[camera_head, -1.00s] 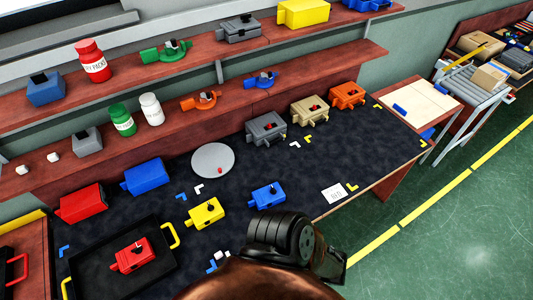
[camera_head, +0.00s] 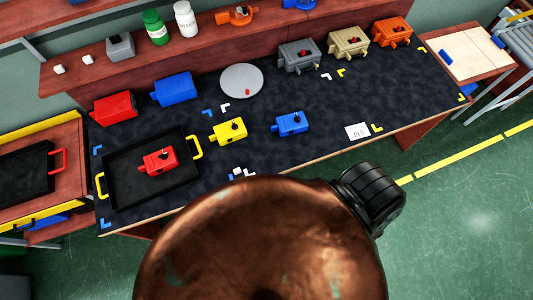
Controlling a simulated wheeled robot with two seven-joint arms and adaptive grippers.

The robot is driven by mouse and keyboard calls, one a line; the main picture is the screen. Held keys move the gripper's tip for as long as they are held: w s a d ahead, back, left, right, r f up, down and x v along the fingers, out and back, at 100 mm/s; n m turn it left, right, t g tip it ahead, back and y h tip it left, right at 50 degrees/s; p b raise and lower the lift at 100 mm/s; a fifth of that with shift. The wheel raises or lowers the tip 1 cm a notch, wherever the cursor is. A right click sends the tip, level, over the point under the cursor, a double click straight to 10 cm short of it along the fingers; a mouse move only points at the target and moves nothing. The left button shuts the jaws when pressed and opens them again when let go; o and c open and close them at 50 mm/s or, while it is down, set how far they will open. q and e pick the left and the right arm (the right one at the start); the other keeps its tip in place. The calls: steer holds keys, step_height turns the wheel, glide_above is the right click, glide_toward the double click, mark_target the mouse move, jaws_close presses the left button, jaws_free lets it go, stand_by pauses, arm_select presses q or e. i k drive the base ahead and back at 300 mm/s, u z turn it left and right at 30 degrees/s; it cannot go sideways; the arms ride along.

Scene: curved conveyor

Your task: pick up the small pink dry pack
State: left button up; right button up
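I cannot make out a small pink dry pack in the head view. Small white cubes lie on the shelf at the left, one (camera_head: 59,69) left of the other (camera_head: 87,59). Some small white pieces (camera_head: 238,173) lie at the bench's front edge, too small to identify. A tiny red item (camera_head: 247,92) sits on a round grey plate (camera_head: 238,79). Neither of my grippers is recognisable in view. A large copper-coloured rounded form with a black ridged end, possibly part of me, covers the bottom middle and hides what is behind it.
The dark bench top (camera_head: 300,150) carries a black tray (camera_head: 120,188) with yellow handles, holding a red housing (camera_head: 159,160). A yellow housing (camera_head: 229,130) and a blue housing (camera_head: 291,123) stand mid-bench. Larger housings line its back. A shelf (camera_head: 70,84) runs behind. Green floor lies at right.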

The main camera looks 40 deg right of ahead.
mark_target(237, 171)
steer(key=z, duration=1.7)
steer(key=k, duration=0.8)
steer(key=u, duration=0.7)
steer(key=i, duration=0.5)
